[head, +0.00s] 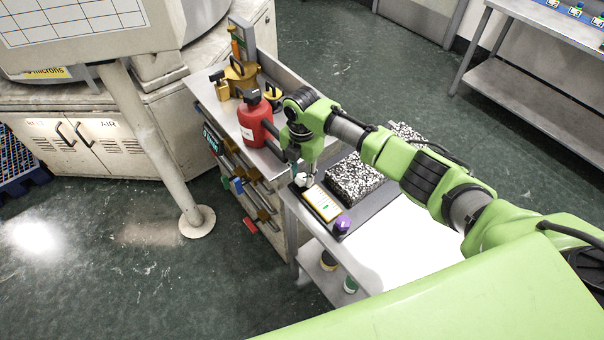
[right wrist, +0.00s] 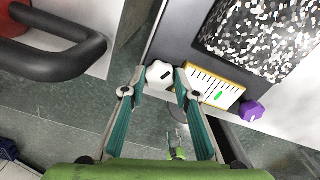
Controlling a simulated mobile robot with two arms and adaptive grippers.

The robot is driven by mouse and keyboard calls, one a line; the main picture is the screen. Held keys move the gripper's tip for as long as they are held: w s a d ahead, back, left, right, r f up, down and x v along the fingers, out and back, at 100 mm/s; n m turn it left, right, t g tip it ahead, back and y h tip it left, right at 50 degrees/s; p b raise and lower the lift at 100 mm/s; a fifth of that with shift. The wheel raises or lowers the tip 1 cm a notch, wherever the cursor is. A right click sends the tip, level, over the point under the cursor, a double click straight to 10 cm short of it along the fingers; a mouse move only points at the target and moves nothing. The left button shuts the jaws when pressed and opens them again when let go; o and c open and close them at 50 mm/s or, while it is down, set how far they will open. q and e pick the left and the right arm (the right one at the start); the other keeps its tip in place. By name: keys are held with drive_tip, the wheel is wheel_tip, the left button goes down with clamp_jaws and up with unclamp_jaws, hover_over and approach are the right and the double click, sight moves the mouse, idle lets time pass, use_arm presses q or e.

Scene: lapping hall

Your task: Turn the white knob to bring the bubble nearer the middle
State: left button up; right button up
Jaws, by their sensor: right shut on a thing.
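The white knob (right wrist: 160,75) sits at the left end of the level in the right wrist view, and shows partly in the head view (head: 302,181). My right gripper (right wrist: 160,72) is shut on the white knob, one finger at each side; it also shows in the head view (head: 304,172). The level is a white plate with a yellow frame (right wrist: 236,94) and black tick marks. Its green bubble (right wrist: 218,95) lies off the middle, toward the purple knob (right wrist: 252,110). The level also shows in the head view (head: 321,203).
A speckled black-and-white block (head: 352,180) stands beside the level on the small table. A red bottle (head: 255,121) with a black handle stands close to my right gripper on the metal-topped cabinet. Brass-coloured pieces (head: 240,75) stand behind it. A pale post (head: 160,150) rises at the left.

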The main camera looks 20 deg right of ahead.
sight(302, 178)
drive_tip(key=o, duration=1.1)
wheel_tip(302, 178, up, 12)
idle(0.4)
